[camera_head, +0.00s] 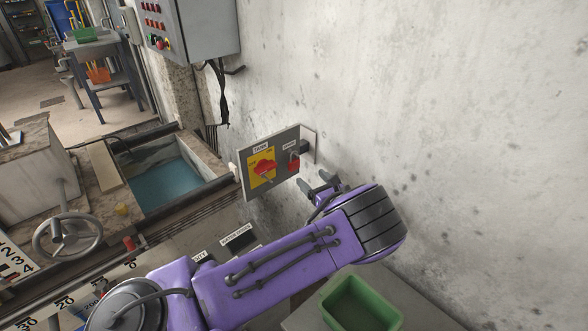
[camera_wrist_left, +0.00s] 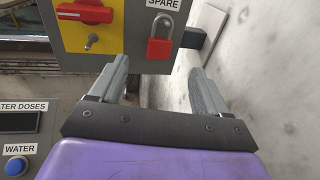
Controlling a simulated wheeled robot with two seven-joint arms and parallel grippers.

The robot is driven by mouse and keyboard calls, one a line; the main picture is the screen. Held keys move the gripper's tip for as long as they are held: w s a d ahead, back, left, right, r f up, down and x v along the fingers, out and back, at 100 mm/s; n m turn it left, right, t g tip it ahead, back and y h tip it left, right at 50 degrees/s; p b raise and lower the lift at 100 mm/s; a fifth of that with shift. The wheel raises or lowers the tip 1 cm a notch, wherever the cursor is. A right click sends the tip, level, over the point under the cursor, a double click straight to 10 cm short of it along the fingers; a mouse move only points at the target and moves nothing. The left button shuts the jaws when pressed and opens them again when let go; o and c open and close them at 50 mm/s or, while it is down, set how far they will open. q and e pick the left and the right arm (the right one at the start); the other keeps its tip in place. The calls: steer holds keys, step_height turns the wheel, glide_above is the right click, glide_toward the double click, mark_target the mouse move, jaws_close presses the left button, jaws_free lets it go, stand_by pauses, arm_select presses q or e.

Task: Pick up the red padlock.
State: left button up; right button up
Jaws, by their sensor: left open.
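The red padlock (camera_head: 293,165) hangs on the right part of a grey panel (camera_head: 284,184) on the wall, under a label. In the left wrist view the padlock (camera_wrist_left: 159,49) hangs by its grey shackle below the label "SPARE". My left gripper (camera_head: 318,182) is in front of the panel, just right of and below the padlock. Its jaws (camera_wrist_left: 160,78) are open and empty in the left wrist view, with the padlock seen beyond and between the fingertips, apart from them. My right gripper is not in view.
A red switch (camera_wrist_left: 85,12) on a yellow plate and a small toggle sit left of the padlock. A dark block (camera_wrist_left: 193,38) sticks out right of it. The wall (camera_head: 450,120) is close on the right. A green bin (camera_head: 360,303) stands below my arm.

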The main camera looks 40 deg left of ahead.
mark_target(295, 162)
arm_select(q)
steer(key=b+x, duration=0.1)
steer(key=x, duration=0.4)
steer(key=b+x, duration=0.1)
steer(key=x, duration=0.4)
steer(key=shift+w+f, duration=0.1)
steer(key=shift+f, duration=0.1)
steer(key=shift+r, duration=0.1)
steer(key=c, duration=1.2)
steer(key=shift+r, duration=0.15)
